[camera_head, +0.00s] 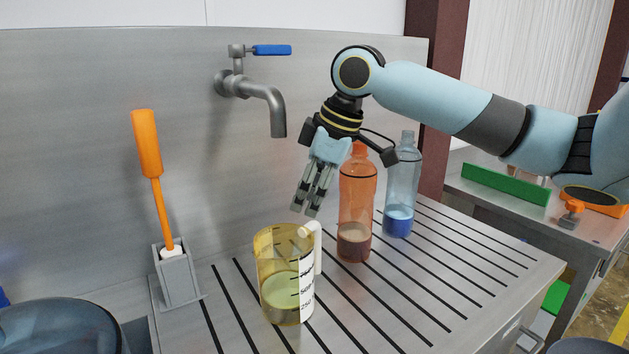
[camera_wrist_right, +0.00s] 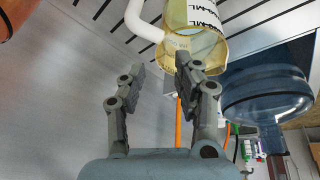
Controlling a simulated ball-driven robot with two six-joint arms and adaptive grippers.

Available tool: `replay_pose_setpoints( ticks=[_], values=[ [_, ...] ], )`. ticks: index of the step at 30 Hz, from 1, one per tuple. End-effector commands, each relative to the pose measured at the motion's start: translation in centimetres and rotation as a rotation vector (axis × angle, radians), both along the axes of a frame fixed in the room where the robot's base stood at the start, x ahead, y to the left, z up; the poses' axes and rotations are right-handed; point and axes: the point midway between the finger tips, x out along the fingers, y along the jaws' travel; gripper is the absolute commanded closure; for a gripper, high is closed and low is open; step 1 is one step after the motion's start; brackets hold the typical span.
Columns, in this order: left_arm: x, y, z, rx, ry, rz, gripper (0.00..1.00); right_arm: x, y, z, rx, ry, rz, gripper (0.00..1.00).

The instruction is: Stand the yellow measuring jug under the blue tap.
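The yellow measuring jug (camera_head: 272,285) stands upright on the grooved metal drainboard. Its white handle (camera_head: 316,250) is on its right side and white scale labels show. The grey tap (camera_head: 277,112) with a blue lever (camera_head: 271,50) sticks out of the metal wall, its spout well above the jug in the picture; I cannot tell whether they line up in depth. My right gripper (camera_head: 305,212) points down just above the handle, not holding anything. In the right wrist view my right gripper (camera_wrist_right: 158,63) is open, with the jug (camera_wrist_right: 197,45) and handle (camera_wrist_right: 142,22) just beyond its fingertips. My left gripper is out of view.
An orange bottle (camera_head: 356,205) stands close right of the jug, near my gripper. A clear bottle with blue liquid (camera_head: 399,220) stands behind it. An orange-handled brush (camera_head: 148,150) stands in a grey holder (camera_head: 178,282) at left. A rounded blue object (camera_head: 55,328) fills the lower left corner.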

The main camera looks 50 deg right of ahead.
Motion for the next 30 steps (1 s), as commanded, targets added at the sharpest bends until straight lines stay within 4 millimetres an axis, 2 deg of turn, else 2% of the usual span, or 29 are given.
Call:
replay_pose_setpoints(
  ticks=[3, 9, 30],
  values=[
    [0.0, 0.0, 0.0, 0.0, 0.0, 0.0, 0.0, -0.6, -0.3, 1.7, -0.005, 0.001, 0.001, 0.68],
    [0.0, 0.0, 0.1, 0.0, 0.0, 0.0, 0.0, -1.1, -0.4, 3.0, -0.001, 0.001, 0.001, 0.68],
    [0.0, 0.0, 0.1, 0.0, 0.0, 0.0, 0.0, -1.2, -0.3, 3.2, 0.001, 0.001, 0.0, 0.68]
  ],
)
